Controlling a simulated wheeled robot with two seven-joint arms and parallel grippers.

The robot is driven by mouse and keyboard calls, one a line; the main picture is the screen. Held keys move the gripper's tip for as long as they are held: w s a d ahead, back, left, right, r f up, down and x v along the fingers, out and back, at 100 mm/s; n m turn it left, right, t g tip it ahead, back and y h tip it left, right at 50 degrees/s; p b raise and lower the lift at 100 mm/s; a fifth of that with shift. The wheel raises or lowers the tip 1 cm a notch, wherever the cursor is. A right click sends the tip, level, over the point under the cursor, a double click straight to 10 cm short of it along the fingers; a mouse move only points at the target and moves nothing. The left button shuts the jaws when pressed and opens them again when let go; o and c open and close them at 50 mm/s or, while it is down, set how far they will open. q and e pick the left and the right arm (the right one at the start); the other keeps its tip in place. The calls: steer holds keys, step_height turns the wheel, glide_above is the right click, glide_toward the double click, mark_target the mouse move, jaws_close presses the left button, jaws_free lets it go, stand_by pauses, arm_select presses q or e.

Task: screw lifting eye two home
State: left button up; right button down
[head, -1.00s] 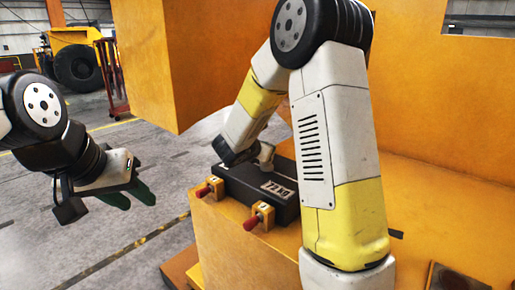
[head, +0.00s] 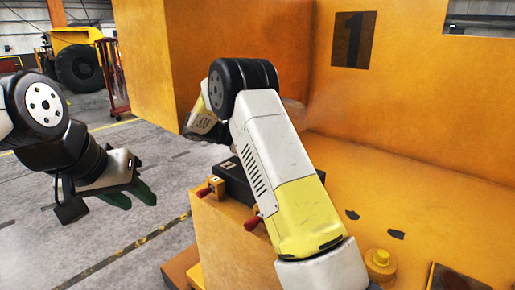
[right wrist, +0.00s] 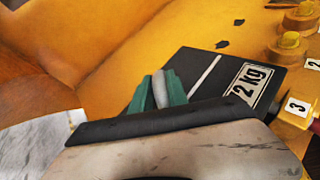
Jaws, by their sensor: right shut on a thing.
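The black casting (head: 232,182) marked "2 kg" sits on the orange ledge, partly hidden behind my right arm. Its label side also shows in the right wrist view (right wrist: 262,75). My right gripper (right wrist: 160,88) has its green fingers shut on a small pale grey piece (right wrist: 160,95), apparently a lifting eye. Its form and lower end are hidden, so I cannot tell whether it touches the casting or is seated in a hole. In the head view my right gripper is hidden by my arm. My left gripper (head: 131,194) is open and empty, over the floor left of the ledge.
Two red-handled parts (head: 252,222) stand at the ledge's front left. A tall orange wall marked "1" (head: 353,38) rises behind. Open floor lies left.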

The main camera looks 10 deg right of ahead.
steer(key=shift+r+m+g, duration=0.1)
steer(key=shift+m+g, duration=0.9)
steer(key=shift+g, duration=0.1)
steer(key=c, duration=1.3)
jaws_free()
